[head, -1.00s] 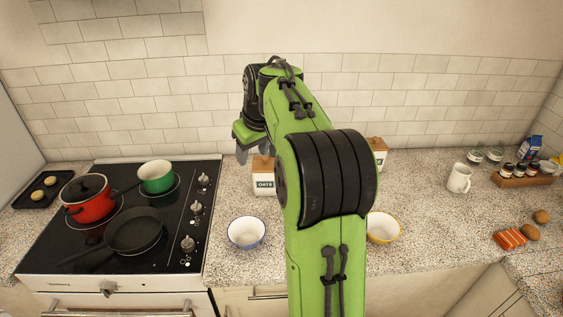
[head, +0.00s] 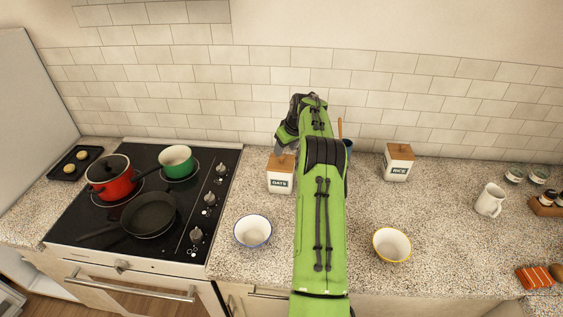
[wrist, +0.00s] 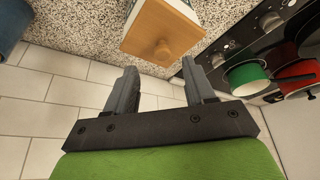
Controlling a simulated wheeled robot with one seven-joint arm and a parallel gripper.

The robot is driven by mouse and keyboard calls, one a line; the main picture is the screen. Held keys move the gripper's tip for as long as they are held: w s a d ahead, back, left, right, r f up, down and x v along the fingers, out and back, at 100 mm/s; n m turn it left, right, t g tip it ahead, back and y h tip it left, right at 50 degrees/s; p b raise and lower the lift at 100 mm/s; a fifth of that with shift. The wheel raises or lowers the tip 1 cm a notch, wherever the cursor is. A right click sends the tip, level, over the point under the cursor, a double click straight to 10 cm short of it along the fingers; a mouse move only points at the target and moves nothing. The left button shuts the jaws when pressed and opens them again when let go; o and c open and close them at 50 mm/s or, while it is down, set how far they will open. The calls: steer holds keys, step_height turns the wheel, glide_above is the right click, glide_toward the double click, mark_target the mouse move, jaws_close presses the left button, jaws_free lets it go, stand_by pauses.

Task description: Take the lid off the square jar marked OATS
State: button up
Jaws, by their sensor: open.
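The square white jar marked OATS (head: 280,184) stands upright on the counter, right of the stove. Its wooden lid (head: 281,163) is on it. In the wrist view the lid (wrist: 166,22) with its round knob (wrist: 163,49) lies just beyond the fingertips, and a strip of the white jar shows behind it. My gripper (wrist: 161,70) is open and empty, its fingers apart and not visibly touching the knob. In the head view my arm hides most of the gripper, near the back of the jar.
A matching RICE jar (head: 398,163) stands to the right. A blue-rimmed bowl (head: 253,231) and a yellow bowl (head: 391,245) sit in front. A blue container (wrist: 12,28) is near the gripper. The stove (head: 150,205) with pots is at left; the tiled wall (head: 400,90) is close behind.

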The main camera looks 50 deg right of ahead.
mark_target(282, 156)
steer(key=x, duration=0.4)
steer(key=shift+a+f+p, duration=0.15)
steer(key=shift+a+p, duration=0.1)
steer(key=shift+p, duration=0.15)
steer(key=shift+d+f, duration=0.1)
steer(key=shift+f, duration=0.1)
steer(key=shift+r, duration=0.1)
steer(key=c, duration=0.3)
jaws_close()
